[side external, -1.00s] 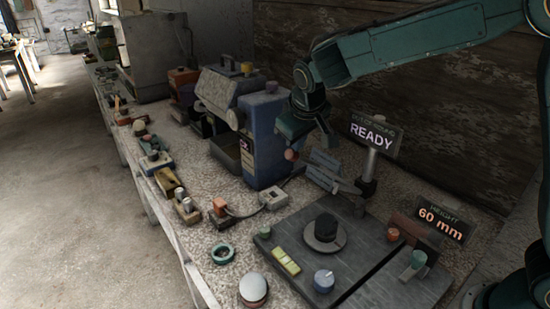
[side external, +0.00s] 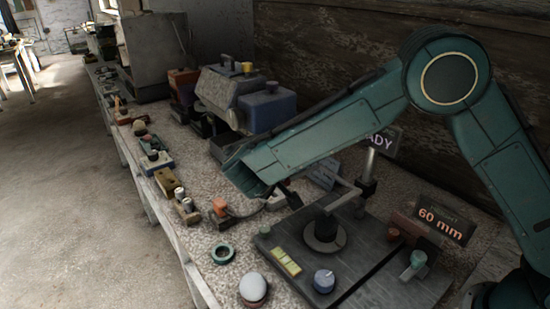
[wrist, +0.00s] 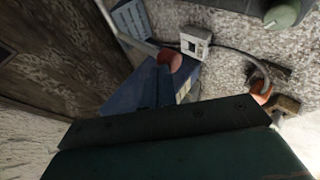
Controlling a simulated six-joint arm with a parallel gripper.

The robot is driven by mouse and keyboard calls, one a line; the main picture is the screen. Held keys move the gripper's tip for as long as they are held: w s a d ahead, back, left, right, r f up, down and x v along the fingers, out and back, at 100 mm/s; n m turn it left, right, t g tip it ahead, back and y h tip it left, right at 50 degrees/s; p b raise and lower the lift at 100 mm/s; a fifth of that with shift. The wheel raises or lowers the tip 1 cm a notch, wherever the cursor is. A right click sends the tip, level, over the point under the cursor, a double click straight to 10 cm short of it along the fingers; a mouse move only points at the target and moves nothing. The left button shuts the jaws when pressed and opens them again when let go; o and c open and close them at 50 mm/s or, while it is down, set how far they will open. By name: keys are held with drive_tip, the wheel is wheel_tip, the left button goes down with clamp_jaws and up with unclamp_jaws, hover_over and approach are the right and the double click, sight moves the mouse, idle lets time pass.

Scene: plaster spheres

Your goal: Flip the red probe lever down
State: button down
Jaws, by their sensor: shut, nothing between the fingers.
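The lever's red ball knob (wrist: 170,60) shows in the wrist view, in front of the blue housing (wrist: 150,88). A pale rod runs toward it from the upper left. The knob is hidden behind my arm in the side view, so I cannot tell its tilt there. The blue housing (side external: 267,106) is partly covered by my arm. My gripper (wrist: 165,125) fills the bottom of the wrist view as a dark block, just below the knob in the picture. It is shut and holds nothing. Its fingertips are mostly hidden, and contact with the knob cannot be told.
A grey plate (side external: 370,248) with a dark cylinder (side external: 326,226) stands at the front right. A white socket box (wrist: 195,42) and an orange knob (wrist: 262,92) lie beside the lever. A height display (side external: 441,219) reads 60 mm. Small fittings line the left bench edge.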

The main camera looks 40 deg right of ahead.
drive_tip(key=shift+a+f, duration=0.1)
drive_tip(key=shift+f, duration=0.25)
drive_tip(key=shift+f, duration=0.15)
drive_tip(key=shift+s, duration=0.1)
drive_tip(key=w+d+r+v, duration=0.1)
drive_tip(key=r+v, duration=0.1)
drive_tip(key=v, duration=1.1)
drive_tip(key=shift+d, duration=0.2)
drive_tip(key=shift+s+r, duration=0.1)
drive_tip(key=shift+r, duration=0.05)
